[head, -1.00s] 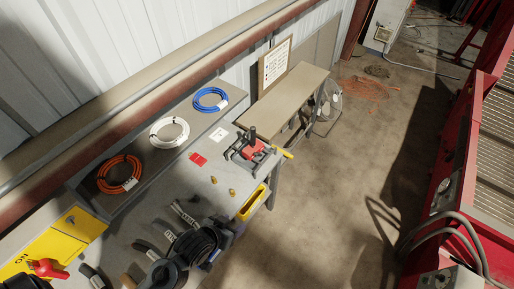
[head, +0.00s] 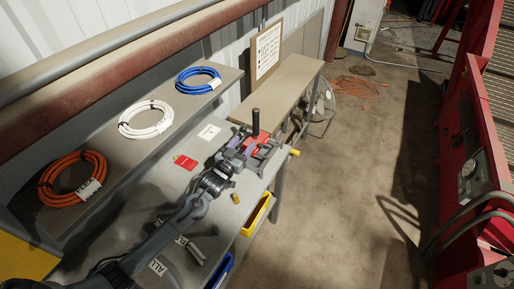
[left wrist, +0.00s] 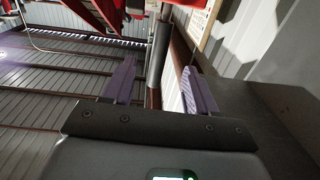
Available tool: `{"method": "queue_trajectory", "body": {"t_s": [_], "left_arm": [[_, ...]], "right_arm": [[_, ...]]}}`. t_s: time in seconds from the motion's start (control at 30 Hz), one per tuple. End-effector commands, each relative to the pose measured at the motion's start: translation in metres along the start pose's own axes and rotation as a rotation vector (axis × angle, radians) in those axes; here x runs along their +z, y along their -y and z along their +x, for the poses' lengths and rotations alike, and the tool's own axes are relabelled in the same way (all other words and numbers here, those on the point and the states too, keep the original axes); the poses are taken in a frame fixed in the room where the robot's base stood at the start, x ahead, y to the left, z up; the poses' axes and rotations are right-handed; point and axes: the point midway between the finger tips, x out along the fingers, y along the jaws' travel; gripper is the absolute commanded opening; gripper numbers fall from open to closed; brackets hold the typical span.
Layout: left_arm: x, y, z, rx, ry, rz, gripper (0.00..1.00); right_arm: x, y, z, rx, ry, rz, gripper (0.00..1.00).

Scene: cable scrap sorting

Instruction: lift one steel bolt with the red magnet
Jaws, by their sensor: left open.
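No steel bolt can be made out in either view. A red block with a black upright post (head: 255,125) sits in a grey frame at the bench's far end; I cannot tell whether it is the red magnet. My left gripper (head: 243,147) reaches over the bench to this frame, its purple fingers in front of or beside the red block. In the left wrist view the two purple fingers (left wrist: 158,86) stand wide apart, with no object clearly held between them. Contact with the red block cannot be judged. My right gripper is in neither view.
Orange (head: 72,178), white (head: 146,119) and blue (head: 198,80) cable coils lie on the shelf behind. A red card (head: 185,162) and a small brass piece (head: 235,198) lie on the bench. Yellow (head: 256,214) and blue (head: 219,270) bins hang at its front edge.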

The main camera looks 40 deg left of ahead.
Motion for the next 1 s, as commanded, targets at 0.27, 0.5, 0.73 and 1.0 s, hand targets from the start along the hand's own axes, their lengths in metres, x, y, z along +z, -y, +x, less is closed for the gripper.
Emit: {"method": "queue_trajectory", "body": {"t_s": [0.27, 0.5, 0.73, 1.0], "left_arm": [[-0.003, -0.001, 0.034, -0.001, -0.012, -0.002, 0.57], [-0.002, -0.001, 0.056, 0.0, -0.01, -0.002, 0.57], [0.0, -0.001, 0.068, 0.0, -0.009, -0.002, 0.57], [0.002, 0.0, 0.1, -0.001, -0.009, -0.002, 0.57]], "right_arm": [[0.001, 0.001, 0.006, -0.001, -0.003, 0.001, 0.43], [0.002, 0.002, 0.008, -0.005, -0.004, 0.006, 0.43], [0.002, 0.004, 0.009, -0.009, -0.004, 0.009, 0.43], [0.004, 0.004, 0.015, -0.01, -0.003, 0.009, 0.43]]}}
